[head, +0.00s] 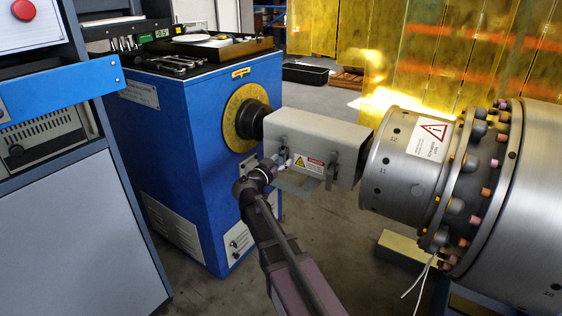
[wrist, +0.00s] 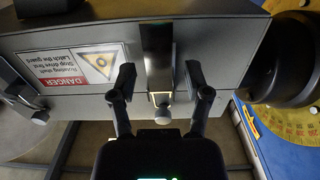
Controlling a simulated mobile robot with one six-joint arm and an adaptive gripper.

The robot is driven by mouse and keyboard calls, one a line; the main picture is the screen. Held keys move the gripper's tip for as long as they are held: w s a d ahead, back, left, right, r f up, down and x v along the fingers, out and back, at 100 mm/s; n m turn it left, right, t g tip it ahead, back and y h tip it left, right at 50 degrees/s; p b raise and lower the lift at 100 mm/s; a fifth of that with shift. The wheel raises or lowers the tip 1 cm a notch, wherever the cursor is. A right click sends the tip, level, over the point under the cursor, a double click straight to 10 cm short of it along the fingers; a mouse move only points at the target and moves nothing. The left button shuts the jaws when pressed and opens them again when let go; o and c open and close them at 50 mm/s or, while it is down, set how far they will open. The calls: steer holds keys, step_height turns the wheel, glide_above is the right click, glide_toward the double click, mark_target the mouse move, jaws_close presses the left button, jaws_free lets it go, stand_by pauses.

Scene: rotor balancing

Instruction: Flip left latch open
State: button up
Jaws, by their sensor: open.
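The left latch (wrist: 160,98) is on the side of the grey shaft guard (head: 318,128), at the end nearer the blue machine. In the wrist view it shows as a dark strap with a pale-edged lower end. My gripper (wrist: 160,82) is open, with one finger on each side of this latch; I see gaps between fingers and latch. In the head view my gripper (head: 277,164) is at the guard's near side and partly hides the left latch. The right latch (wrist: 20,95) is at the guard's other end, beyond the danger label, clear of my gripper.
The blue machine (head: 200,140) with its yellow dial (head: 243,115) stands close to the guard's left end. The large metal rotor (head: 405,160) is close at its right. A grey cabinet (head: 80,220) stands at the left. Open floor lies below the guard.

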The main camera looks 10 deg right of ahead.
steer(key=shift+c, duration=0.2)
jaws_close()
steer(key=shift+d, duration=0.1)
steer(key=shift+d+r, duration=0.1)
steer(key=shift+d, duration=0.05)
